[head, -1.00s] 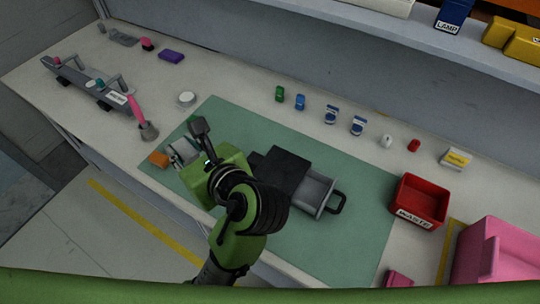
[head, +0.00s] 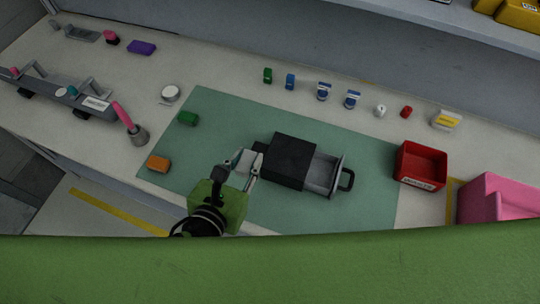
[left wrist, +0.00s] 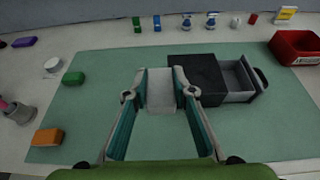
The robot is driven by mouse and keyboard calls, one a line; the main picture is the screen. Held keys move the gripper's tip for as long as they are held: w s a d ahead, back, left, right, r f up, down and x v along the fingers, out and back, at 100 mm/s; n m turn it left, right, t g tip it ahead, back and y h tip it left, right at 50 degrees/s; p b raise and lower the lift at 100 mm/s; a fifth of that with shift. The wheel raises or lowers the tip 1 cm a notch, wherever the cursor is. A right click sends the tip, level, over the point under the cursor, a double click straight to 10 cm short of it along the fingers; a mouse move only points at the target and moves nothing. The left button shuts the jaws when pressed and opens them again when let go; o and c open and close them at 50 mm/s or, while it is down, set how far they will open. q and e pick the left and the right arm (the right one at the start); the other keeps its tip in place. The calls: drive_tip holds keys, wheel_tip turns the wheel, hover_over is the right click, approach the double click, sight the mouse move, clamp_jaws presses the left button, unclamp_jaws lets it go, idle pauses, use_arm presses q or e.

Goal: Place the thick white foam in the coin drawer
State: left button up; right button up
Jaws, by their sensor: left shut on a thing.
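The thick white foam (left wrist: 160,92) is a pale block between the fingers of my left gripper (head: 243,167), which is shut on it. The gripper is at the left side of the black drawer housing (head: 288,160), and the foam looks close to that housing; whether they touch is unclear. The grey coin drawer (head: 323,172) is pulled out to the right of the housing, its black handle (head: 347,180) at the right end. In the left wrist view the drawer (left wrist: 236,80) looks empty in the part I see. My right gripper is not in view.
The green mat (head: 210,110) has free room around the housing. An orange block (head: 158,163) and a green block (head: 188,118) lie at its left. A red bin (head: 421,167) stands right of the drawer. Several small items line the back.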

use_arm(q)
drive_tip(key=shift+f, duration=0.2)
drive_tip(key=w+a+f+p, duration=0.2)
drive_tip(key=w+f, duration=0.1)
drive_tip(key=w, duration=0.4)
hover_over(236, 144)
drive_tip(key=s, duration=0.3)
drive_tip(key=f, duration=0.5)
drive_tip(key=shift+w+d+f, duration=0.2)
drive_tip(key=shift+d+f, duration=0.05)
drive_tip(key=shift+d, duration=0.05)
drive_tip(key=shift+w+a+f, duration=0.1)
drive_tip(key=shift+w+f, duration=0.2)
drive_tip(key=shift+f, duration=0.1)
wheel_tip(236, 144, down, 2)
drive_tip(key=shift+w+a+f, duration=0.1)
drive_tip(key=shift+w+f, duration=0.05)
drive_tip(key=shift+f, duration=0.6)
